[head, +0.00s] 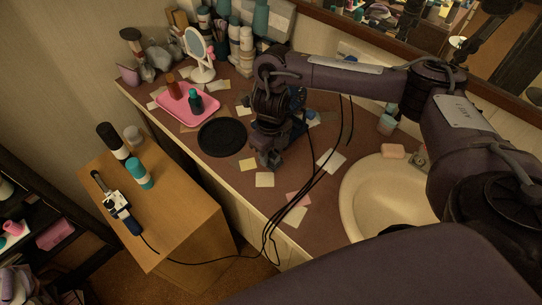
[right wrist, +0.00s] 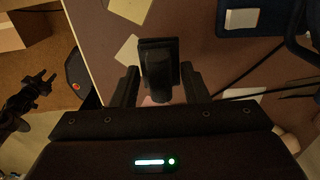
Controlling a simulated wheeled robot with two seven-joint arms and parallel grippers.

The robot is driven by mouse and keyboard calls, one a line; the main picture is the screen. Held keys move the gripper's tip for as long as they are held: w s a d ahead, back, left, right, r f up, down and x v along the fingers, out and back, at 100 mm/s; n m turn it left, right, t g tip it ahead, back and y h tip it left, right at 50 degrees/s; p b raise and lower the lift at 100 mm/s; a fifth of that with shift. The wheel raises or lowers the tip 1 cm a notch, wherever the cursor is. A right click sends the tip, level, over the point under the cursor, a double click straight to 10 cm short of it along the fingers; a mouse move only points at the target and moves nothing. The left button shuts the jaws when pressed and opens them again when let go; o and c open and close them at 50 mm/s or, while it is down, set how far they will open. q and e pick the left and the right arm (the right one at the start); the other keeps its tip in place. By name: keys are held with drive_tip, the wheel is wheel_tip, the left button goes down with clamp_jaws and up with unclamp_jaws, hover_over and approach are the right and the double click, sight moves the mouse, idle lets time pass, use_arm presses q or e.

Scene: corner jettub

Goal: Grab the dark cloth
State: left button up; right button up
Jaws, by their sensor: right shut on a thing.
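My right gripper (head: 270,160) is low over the front part of the brown counter, just right of a black round flat thing (head: 222,136). In the right wrist view the right gripper (right wrist: 158,85) is shut on a dark, nearly black piece (right wrist: 158,62) with a rectangular outline. It looks like the dark cloth, but its texture is too dark to tell. In the head view the held piece is hard to make out against the dark fingers.
A pink tray (head: 187,104) with bottles and a round mirror (head: 199,50) stand at the back left. Paper notes lie around the counter (head: 228,170). A sink (head: 385,195) is at right. A wooden cabinet (head: 175,205) with bottles stands at left. Black cables hang across the counter front.

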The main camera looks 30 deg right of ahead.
wheel_tip(320, 180, up, 16)
drive_tip(key=p, duration=0.3)
drive_tip(key=shift+f, duration=0.15)
